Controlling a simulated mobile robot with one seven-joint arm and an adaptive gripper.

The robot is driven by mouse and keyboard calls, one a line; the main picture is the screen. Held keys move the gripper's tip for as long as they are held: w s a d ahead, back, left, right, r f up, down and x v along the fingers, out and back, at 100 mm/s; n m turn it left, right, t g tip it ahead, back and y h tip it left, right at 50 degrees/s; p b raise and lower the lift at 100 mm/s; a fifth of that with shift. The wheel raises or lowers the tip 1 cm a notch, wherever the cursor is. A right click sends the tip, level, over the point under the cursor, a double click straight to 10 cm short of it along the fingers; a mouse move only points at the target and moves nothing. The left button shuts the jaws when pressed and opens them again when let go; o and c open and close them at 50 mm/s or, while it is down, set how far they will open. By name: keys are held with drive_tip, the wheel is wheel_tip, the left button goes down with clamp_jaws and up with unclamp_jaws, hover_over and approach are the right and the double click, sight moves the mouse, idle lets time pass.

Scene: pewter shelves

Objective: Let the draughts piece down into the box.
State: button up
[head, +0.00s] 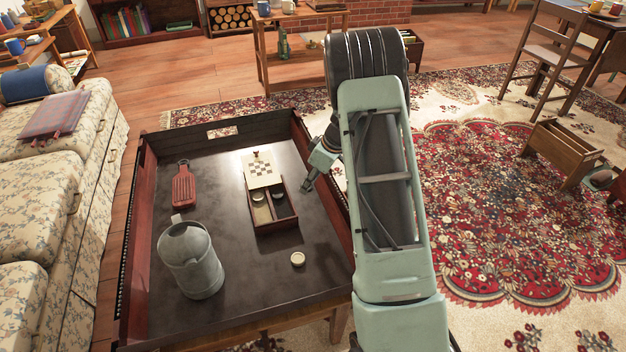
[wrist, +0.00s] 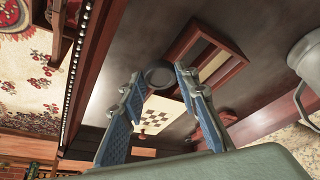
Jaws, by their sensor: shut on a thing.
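My gripper (head: 308,184) is shut on a dark round draughts piece (wrist: 159,76), which shows between the fingertips (wrist: 160,80) in the wrist view. In the head view I cannot make the held piece out. The gripper is to the right of the wooden box (head: 275,229), apart from it. The box (wrist: 236,66) also shows in the wrist view, beyond the fingertips. It is open, with two compartments. The left one holds a pale piece (head: 258,197); the right one has a dark piece (head: 278,195). The checkered lid (head: 262,170) lies at the box's far end.
A loose pale piece (head: 298,259) lies on the dark tray table (head: 215,240) in front of the box. A grey metal jug (head: 191,262) stands at the near left, and a red board (head: 183,187) lies at the far left. Raised walls edge the tray table.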

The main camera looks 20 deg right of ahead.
drive_tip(key=a+f, duration=0.1)
drive_tip(key=a, duration=0.1)
drive_tip(key=a+f, duration=0.2)
drive_tip(key=a, duration=0.1)
drive_tip(key=a+f, duration=0.1)
drive_tip(key=a, duration=0.2)
drive_tip(key=shift+f, duration=0.35)
idle(0.4)
drive_tip(key=o, duration=0.9)
drive_tip(key=v, duration=1.2)
